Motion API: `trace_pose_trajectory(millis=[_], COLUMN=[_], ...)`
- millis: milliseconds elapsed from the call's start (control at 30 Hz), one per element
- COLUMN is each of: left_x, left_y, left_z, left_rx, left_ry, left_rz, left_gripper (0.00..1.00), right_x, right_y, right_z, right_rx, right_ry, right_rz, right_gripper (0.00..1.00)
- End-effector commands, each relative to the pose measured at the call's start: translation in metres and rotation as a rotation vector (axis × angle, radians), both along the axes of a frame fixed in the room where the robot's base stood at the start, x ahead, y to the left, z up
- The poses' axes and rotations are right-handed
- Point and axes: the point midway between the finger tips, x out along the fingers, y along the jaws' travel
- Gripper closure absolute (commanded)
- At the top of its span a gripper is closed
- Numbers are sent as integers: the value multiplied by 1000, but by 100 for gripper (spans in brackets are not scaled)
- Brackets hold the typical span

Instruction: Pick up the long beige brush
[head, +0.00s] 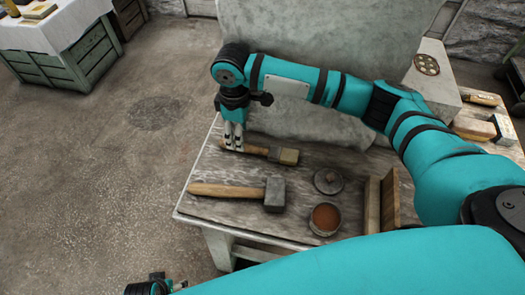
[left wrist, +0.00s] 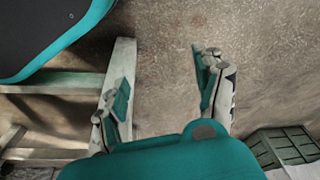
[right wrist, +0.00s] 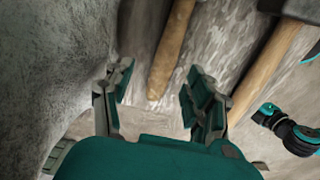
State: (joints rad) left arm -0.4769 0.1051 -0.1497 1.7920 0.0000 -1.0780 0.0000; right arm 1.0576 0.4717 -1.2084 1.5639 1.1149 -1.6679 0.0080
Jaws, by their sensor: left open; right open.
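The long beige brush (head: 257,150) lies on the worn wooden table, its wooden handle pointing left and its bristle end to the right. My right gripper (head: 233,146) points down at the left end of the handle, hiding part of it. In the right wrist view the handle (right wrist: 171,50) shows between my open fingers, nearer the right one; I cannot tell whether they touch it. Nothing is lifted. My left gripper (left wrist: 163,80) is open and empty over the floor; in the head view only a bit shows at the bottom edge.
A mallet (head: 237,193) lies parallel to the brush, nearer me. A tin of reddish-brown powder (head: 325,219) and a dark round lid (head: 329,181) stand to the right. A grey stone slab (head: 320,75) rises behind the brush.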

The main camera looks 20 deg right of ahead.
Motion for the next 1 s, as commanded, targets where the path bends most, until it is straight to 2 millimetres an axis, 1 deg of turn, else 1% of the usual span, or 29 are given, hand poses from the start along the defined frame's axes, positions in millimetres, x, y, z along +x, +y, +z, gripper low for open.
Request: trace_pose_trajectory(millis=[33, 233, 367, 567, 667, 1000], left_x=[3, 8, 9, 9, 9, 9], left_y=[0, -1, 0, 0, 0, -1], left_z=[5, 32, 41, 42, 42, 41], left_rx=[-1, -2, -2, -1, -1, -2], left_ry=[-9, -23, -25, -23, -23, -24], left_rz=[1, 3, 4, 4, 4, 4], left_gripper=[31, 31, 31, 31, 31, 31], right_x=[-2, -4, -4, -4, -4, -4], right_y=[2, 5, 5, 5, 5, 5], right_z=[-11, -37, -44, -44, -44, -43], right_rx=[-1, -2, -1, -1, -1, -1], right_ry=[2, 0, -1, -1, -1, -1], right_rz=[1, 0, 1, 1, 1, 1], right_gripper=[44, 44, 44, 44, 55, 99])
